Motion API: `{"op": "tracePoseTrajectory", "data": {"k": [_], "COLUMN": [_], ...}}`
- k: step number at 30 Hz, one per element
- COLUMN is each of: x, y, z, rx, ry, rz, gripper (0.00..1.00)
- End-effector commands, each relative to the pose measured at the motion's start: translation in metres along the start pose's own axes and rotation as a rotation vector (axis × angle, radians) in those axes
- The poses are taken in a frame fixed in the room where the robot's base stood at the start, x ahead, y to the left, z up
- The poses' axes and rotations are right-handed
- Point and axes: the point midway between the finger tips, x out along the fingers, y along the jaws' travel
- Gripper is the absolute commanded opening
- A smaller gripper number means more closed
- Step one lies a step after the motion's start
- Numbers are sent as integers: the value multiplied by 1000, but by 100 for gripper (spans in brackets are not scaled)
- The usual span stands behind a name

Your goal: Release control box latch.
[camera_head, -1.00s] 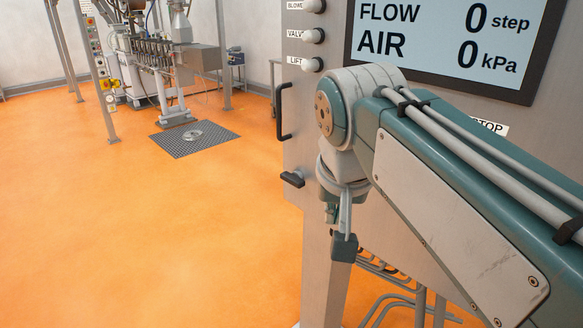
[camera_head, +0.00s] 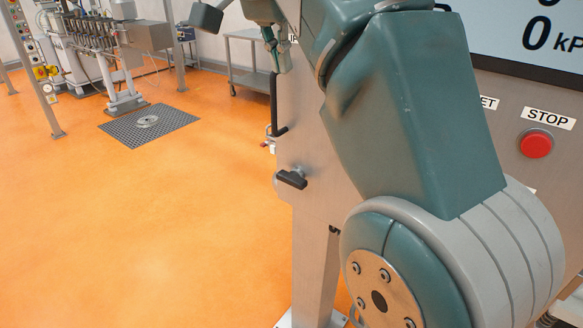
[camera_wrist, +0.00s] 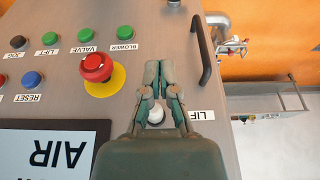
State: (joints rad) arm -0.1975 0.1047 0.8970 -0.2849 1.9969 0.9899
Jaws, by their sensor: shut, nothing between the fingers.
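The control box (camera_head: 305,135) is a grey metal cabinet with a screen and push buttons. A black T-shaped latch (camera_head: 292,179) sits low on its left edge in the head view; I do not make it out in the wrist view. My gripper (camera_wrist: 160,64) is shut and empty in the wrist view, over the box's front face (camera_wrist: 150,15). A white knob (camera_wrist: 156,113) beside the LIFT label shows between its finger links.
A black bar handle (camera_wrist: 204,52) stands out from the box's edge. A red emergency button (camera_wrist: 96,68) and several coloured buttons are close by. A red STOP button (camera_head: 536,143) is at right. A grey trolley (camera_head: 245,65) stands behind. Orange floor at left is clear.

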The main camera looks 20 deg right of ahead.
Motion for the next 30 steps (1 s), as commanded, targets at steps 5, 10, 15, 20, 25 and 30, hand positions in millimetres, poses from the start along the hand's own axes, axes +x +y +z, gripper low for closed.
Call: {"op": "tracePoseTrajectory", "data": {"k": [5, 10, 15, 20, 25, 30], "x": [-2, -2, 2, 17, 37, 60], "y": [0, -2, -2, -2, -2, -1], "z": [-1, 0, 2, 1, 1, 1], "rx": [16, 14, 13, 13, 13, 13], "ry": [-1, 0, 1, 0, -1, -2], "rz": [3, 4, 5, 7, 7, 8], "gripper": [0, 0, 0, 0, 0, 0]}}
